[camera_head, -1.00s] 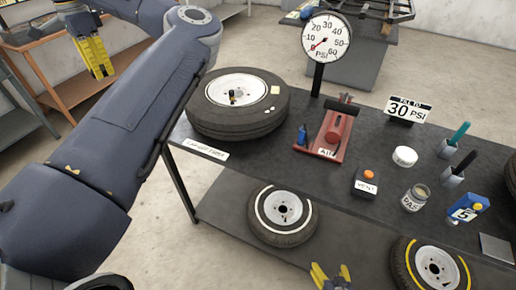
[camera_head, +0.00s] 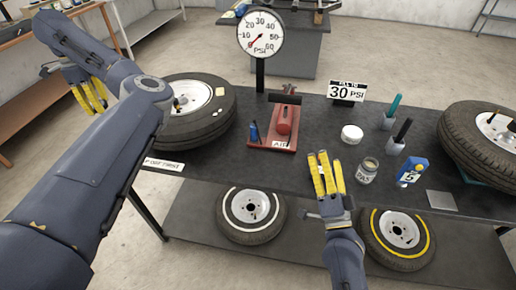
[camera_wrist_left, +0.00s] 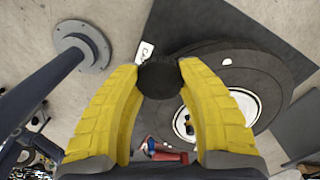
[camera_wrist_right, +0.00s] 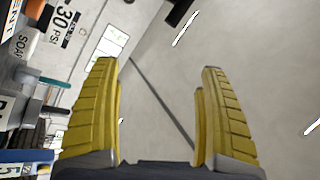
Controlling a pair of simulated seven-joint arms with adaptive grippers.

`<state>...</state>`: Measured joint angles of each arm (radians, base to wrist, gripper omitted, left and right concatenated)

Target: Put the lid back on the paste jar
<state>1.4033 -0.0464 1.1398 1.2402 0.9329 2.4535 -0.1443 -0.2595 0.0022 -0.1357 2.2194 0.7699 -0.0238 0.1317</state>
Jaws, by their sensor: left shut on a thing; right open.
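The paste jar (camera_head: 367,171), a small clear jar with tan contents, stands open on the dark table in the head view. My left gripper (camera_head: 92,100) is at the far left beyond the tire. In the left wrist view it is shut on a dark round piece (camera_wrist_left: 160,78), which looks like a lid, though I cannot be sure. My right gripper (camera_head: 326,168) is open and empty, left of the jar. In the right wrist view, the jar's label (camera_wrist_right: 6,106) shows at the left edge.
A white round pot (camera_head: 352,134) stands behind the jar. A blue box (camera_head: 411,171) and two holders (camera_head: 390,122) (camera_head: 395,147) stand to the right. A red air pump (camera_head: 280,124) and tires (camera_head: 200,128) (camera_head: 475,150) flank the space. The table's front middle is partly clear.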

